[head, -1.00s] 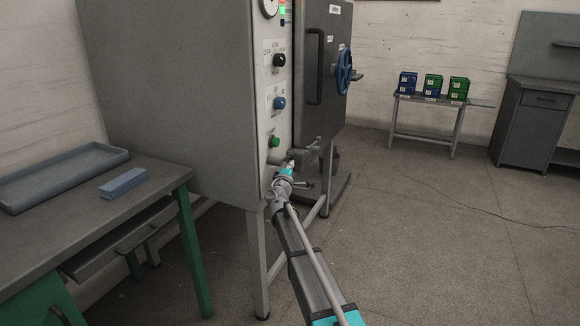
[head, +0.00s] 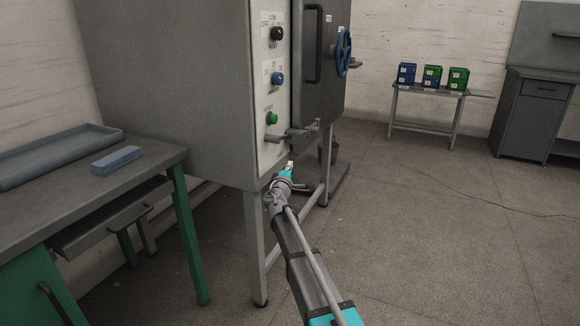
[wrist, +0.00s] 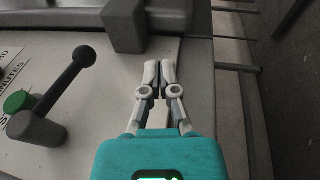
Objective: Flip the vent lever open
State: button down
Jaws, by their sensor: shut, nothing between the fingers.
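The vent lever appears to be the dark arm with a black ball knob on a grey round hub (wrist: 38,128), beside a green button, on the cabinet's front panel. In the wrist view its arm slants up and right from the hub. In the head view the lever (head: 273,138) is small, just below the green button. My gripper (wrist: 159,66) is shut and empty. It is right of the knob in the wrist view, clearly apart from it. In the head view my gripper (head: 290,164) appears below the lever.
A grey block (wrist: 123,25) by the door stands ahead of the fingertips in the wrist view. The green button (head: 271,118) and a blue knob (head: 278,79) are above the lever. A bench with a tray (head: 60,160) stands left. Floor is open at right.

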jog(key=shift+s+f+b, duration=0.4)
jog(key=shift+f+b, duration=0.4)
jog(key=shift+f, duration=0.1)
jog(key=shift+s+f+b, duration=0.45)
jog(key=shift+f+b, duration=0.35)
jog(key=shift+f, duration=0.1)
jog(key=shift+s+f+b, duration=0.4)
jog(key=shift+f+b, duration=0.4)
jog(key=shift+f, duration=0.1)
jog(key=shift+d, duration=0.1)
jog(key=s+d+f+m+g+h+p, duration=0.2)
jog(key=s+d+f+m+g+p, duration=0.15)
jog(key=s+d+m+g, duration=0.45)
jog(key=s+d+f+m+g+h+p, duration=0.15)
jog(key=s+d+f+m+g, duration=0.3)
jog(key=s+d, duration=0.6)
jog(key=s+a+f+m+g+y+p, duration=0.1)
jog(key=s+a+f+g+y+p, duration=0.2)
jog(key=s, duration=0.7)
jog(key=s+a+f+m+g+y+p, duration=0.1)
jog(key=s+a+m+g+y+p, duration=0.3)
jog(key=s, duration=0.6)
notch_tip(320, 180, up, 38)
jog(key=s+d+n+y+p, duration=0.1)
jog(key=n+y+p, duration=0.1)
jog(key=p, duration=3.4)
jog(key=shift+s, duration=0.3)
